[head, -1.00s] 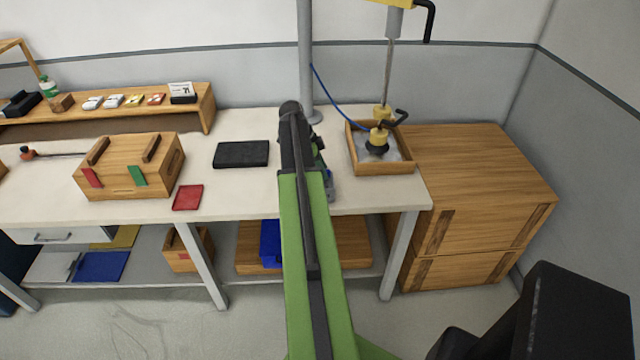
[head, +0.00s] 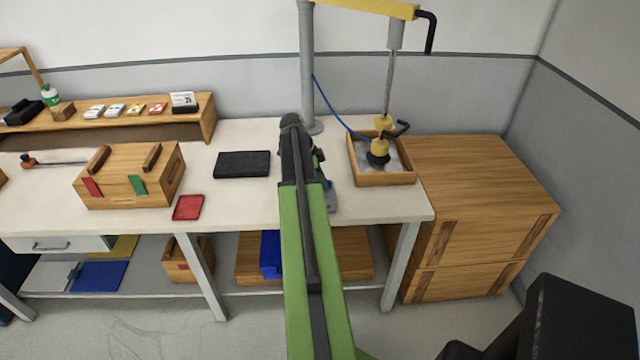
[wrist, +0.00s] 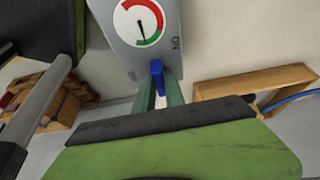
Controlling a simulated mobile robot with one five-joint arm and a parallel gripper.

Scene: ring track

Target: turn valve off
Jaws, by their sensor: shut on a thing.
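The valve is a grey panel (wrist: 150,52) with a blue handle (wrist: 157,78) at its near edge in the wrist view. A round dial (wrist: 139,22) with a red and green arc and a dark needle sits on the panel. Rotated lettering, seemingly "ON", shows right of the handle. My gripper (wrist: 158,90) has its green fingers closed on either side of the blue handle. In the head view the panel (head: 331,200) shows only in part on the workbench, with my arm hiding most of it and the gripper.
A wooden tray (head: 385,179) with a hanging yellow and black tool (head: 380,148) stands right of the valve. A black pad (head: 242,164), a red square (head: 188,207) and a wooden box (head: 130,183) lie left. A grey post (head: 307,70) rises behind. Bare bench (head: 235,205) shows left of my arm.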

